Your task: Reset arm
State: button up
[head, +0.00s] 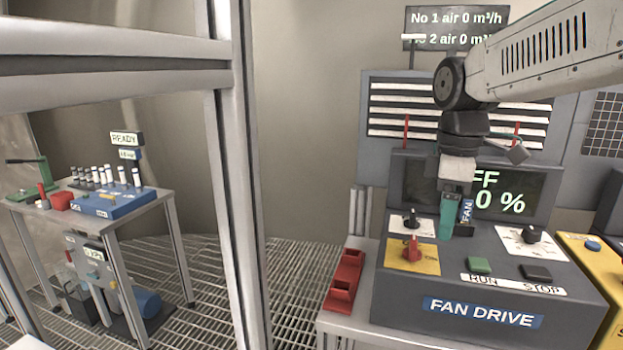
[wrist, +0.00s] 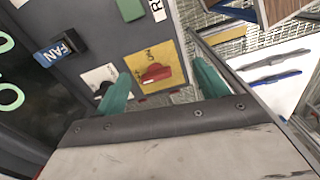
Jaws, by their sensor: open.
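My gripper (head: 447,228) hangs from my arm over the dark fan drive panel (head: 412,317) in the head view, teal fingers pointing down. In the wrist view my gripper (wrist: 163,72) shows its two teal fingers spread wide with nothing held between them. A red rotary knob (head: 411,250) on a yellow plate sits on the panel. In the wrist view this red knob (wrist: 155,74) appears between the fingers; I cannot tell how far beyond them it lies. The display (head: 500,190) behind my gripper is partly hidden and shows "FF" and "0 %".
The panel carries a black knob (head: 411,219), another black knob (head: 531,234), a green button (head: 479,265) and a black button (head: 535,272). A red holder (head: 345,280) stands to the left. A metal post (head: 237,180) separates this bench from a side table (head: 160,203). Grating floor lies between.

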jog(key=s+d+f+m, duration=0.1)
jog(key=s+f+m, duration=0.1)
jog(key=s+m, duration=0.2)
jog(key=s+d+f+m+t, duration=0.1)
jog(key=s+f+m, duration=0.2)
jog(key=s, duration=0.7)
jog(key=s+d+f+m, duration=0.1)
jog(key=s+f+m, duration=0.1)
jog(key=s+m, duration=0.4)
jog(key=shift+s+d+f, duration=0.3)
jog(key=shift+s, duration=0.8)
